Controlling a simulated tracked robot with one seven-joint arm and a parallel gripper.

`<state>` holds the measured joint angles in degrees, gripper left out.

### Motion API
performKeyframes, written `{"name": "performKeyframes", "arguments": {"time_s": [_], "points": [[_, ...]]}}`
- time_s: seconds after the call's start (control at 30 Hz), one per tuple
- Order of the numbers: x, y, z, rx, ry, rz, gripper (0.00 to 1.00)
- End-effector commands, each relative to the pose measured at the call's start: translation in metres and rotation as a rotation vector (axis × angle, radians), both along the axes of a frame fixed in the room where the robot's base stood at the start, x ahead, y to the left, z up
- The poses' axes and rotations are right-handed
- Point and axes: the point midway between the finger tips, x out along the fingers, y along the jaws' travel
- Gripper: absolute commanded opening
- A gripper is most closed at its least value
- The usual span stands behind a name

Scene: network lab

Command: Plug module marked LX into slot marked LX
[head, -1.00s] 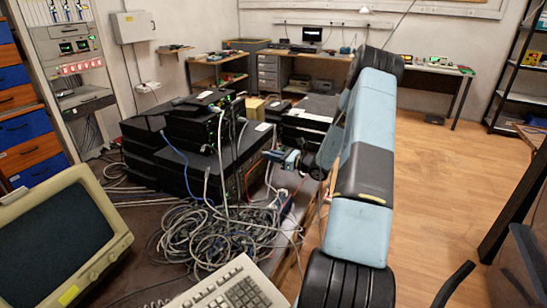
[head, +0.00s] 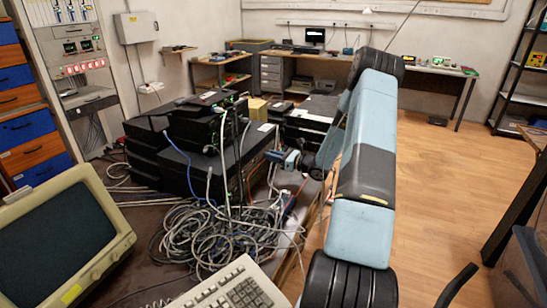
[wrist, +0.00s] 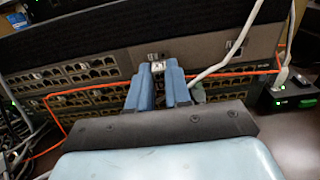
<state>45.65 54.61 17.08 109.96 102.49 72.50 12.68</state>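My gripper (wrist: 158,92) has two blue fingers and points at the front of a dark network switch (wrist: 90,72) with rows of ports. A small module with a pale label (wrist: 157,66) shows between the fingertips, and the fingers look closed on it. The label is too small to read. Its front end is close to the switch face; I cannot tell whether it touches. I cannot pick out the LX slot. In the head view, my gripper (head: 288,158) is beside the black equipment stack (head: 200,150).
Orange cable (wrist: 255,71) crosses the switch face, and a grey cable (wrist: 232,45) hangs right of my fingers. A small black box (wrist: 290,95) with green lights is at right. Tangled cables (head: 215,230), a keyboard (head: 235,285) and an old monitor (head: 60,245) are on the table.

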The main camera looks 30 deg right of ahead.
Motion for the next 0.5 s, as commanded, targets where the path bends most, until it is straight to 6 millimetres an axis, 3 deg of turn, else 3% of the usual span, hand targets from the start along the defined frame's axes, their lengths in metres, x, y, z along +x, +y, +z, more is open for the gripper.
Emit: {"name": "performKeyframes", "arguments": {"time_s": [0.27,0.5], "points": [[-0.0001,0.0001,0.0000,0.000,0.000,0.000,0.46],[-0.0003,-0.0002,-0.0001,0.000,0.000,0.000,0.47]]}}
